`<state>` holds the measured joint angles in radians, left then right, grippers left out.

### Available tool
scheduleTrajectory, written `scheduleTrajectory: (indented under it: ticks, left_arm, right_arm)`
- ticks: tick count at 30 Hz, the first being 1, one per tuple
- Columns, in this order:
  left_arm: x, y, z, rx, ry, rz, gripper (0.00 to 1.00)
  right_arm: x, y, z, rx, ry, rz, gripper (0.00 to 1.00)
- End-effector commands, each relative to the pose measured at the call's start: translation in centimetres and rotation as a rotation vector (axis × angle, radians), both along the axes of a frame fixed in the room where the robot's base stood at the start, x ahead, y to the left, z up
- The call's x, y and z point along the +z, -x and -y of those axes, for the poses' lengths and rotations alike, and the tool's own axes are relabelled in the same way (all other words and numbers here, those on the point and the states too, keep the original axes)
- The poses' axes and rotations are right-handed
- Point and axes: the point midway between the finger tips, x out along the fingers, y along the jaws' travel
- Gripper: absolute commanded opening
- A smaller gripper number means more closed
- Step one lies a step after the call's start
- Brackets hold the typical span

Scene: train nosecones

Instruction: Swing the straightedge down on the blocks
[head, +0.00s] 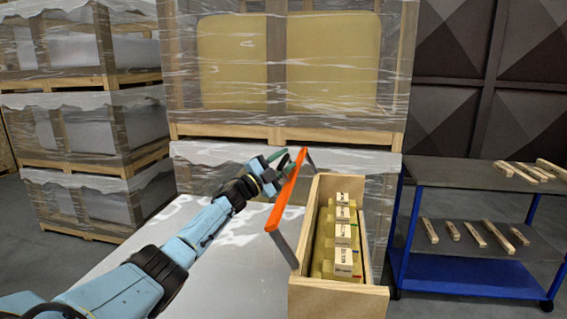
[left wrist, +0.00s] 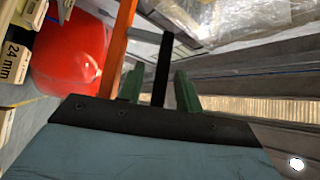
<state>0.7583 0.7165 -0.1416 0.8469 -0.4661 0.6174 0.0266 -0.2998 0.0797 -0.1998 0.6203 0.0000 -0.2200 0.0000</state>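The straightedge (head: 288,189) is an orange bar with grey arms at its ends. It stands raised and tilted along the left side of a long wooden box (head: 335,293). Several pale blocks with printed labels (head: 343,230) stand in a row inside the box on a yellowish bed. My left gripper (head: 287,160) is at the far end of the straightedge. In the left wrist view its green fingers (left wrist: 160,90) are apart, with a dark bar between them and gaps on both sides. The orange bar (left wrist: 120,45) passes beside the left finger. A block marked 24 mm (left wrist: 15,65) shows at the left. My right gripper is not in view.
The box stands at the right side of a pale table (head: 235,270); the table is bare to its left. A blue cart (head: 470,272) with wooden pieces on its shelves stands at the right. Wrapped crates (head: 285,60) stand close behind the table.

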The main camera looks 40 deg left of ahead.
Motion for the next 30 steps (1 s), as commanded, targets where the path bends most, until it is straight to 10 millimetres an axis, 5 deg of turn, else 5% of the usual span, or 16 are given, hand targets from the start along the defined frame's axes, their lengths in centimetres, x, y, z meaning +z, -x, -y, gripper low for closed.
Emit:
scheduleTrajectory:
  ticks: [2,10,22,30]
  left_arm:
    - [0.0,0.0,0.0,0.000,0.000,0.000,0.35]
    - [0.0,0.0,0.0,0.000,0.000,0.000,0.00]
    - [0.2,0.0,0.1,0.001,-0.010,-0.007,0.00]
    - [1.3,-0.4,1.5,-0.001,-0.106,-0.061,0.00]
  right_arm:
    - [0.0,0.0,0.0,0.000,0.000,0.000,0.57]
    - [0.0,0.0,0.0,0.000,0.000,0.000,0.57]
    - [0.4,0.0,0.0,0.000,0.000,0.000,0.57]
    - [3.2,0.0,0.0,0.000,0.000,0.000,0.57]
